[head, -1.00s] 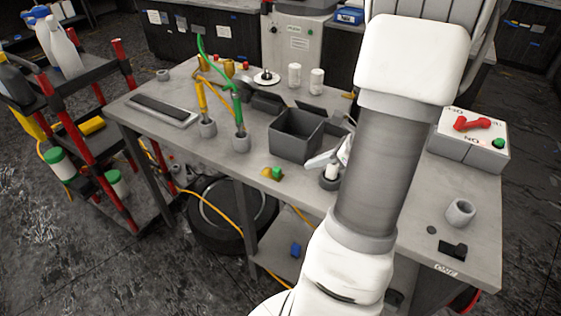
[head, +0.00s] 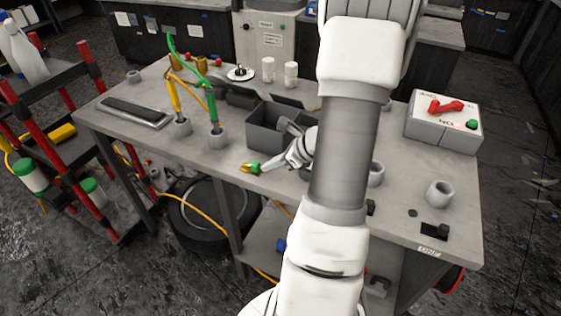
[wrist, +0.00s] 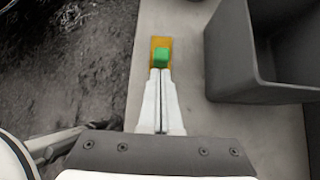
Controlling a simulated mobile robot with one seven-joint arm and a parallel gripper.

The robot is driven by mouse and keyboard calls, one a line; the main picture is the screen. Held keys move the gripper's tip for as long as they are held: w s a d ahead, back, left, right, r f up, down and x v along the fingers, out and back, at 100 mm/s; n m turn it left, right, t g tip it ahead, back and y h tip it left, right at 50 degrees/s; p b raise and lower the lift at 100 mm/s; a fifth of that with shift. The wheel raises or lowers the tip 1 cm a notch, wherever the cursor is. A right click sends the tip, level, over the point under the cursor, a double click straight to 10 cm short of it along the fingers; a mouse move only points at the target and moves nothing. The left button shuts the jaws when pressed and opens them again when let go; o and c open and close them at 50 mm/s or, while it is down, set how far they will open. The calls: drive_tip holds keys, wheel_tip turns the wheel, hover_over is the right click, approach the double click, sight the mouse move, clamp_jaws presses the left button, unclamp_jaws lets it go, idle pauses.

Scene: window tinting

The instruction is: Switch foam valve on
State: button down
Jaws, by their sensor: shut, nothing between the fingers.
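A small yellow-orange fitting (head: 245,169) with a green knob (head: 255,168) sits at the front edge of the workbench; I take it for the foam valve. In the wrist view the green knob (wrist: 161,57) lies on the orange base (wrist: 160,42), straight ahead of the fingertips. My gripper (wrist: 160,73) is shut and empty, its white fingers side by side. The fingertips are at or very near the knob's near side; I cannot tell if they touch. In the head view my gripper (head: 266,166) points left at the fitting.
A dark grey open bin (head: 277,143) stands just behind my gripper. Grey holders with yellow and green hose tools (head: 213,112) stand left of it. A box with a red lever (head: 446,107) and green button is at the right. The floor lies beyond the bench's front edge.

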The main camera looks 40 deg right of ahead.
sight(253, 162)
drive_tip(key=shift+w+a+f, duration=0.15)
drive_tip(key=shift+w+f, duration=0.15)
drive_tip(key=w, duration=0.1)
drive_tip(key=w+a, duration=0.1)
drive_tip(key=w, duration=0.1)
drive_tip(key=shift+a+b, duration=0.1)
drive_tip(key=shift+b, duration=0.25)
drive_tip(key=shift+w+a, duration=0.1)
drive_tip(key=shift+w, duration=0.1)
drive_tip(key=shift+r, duration=0.15)
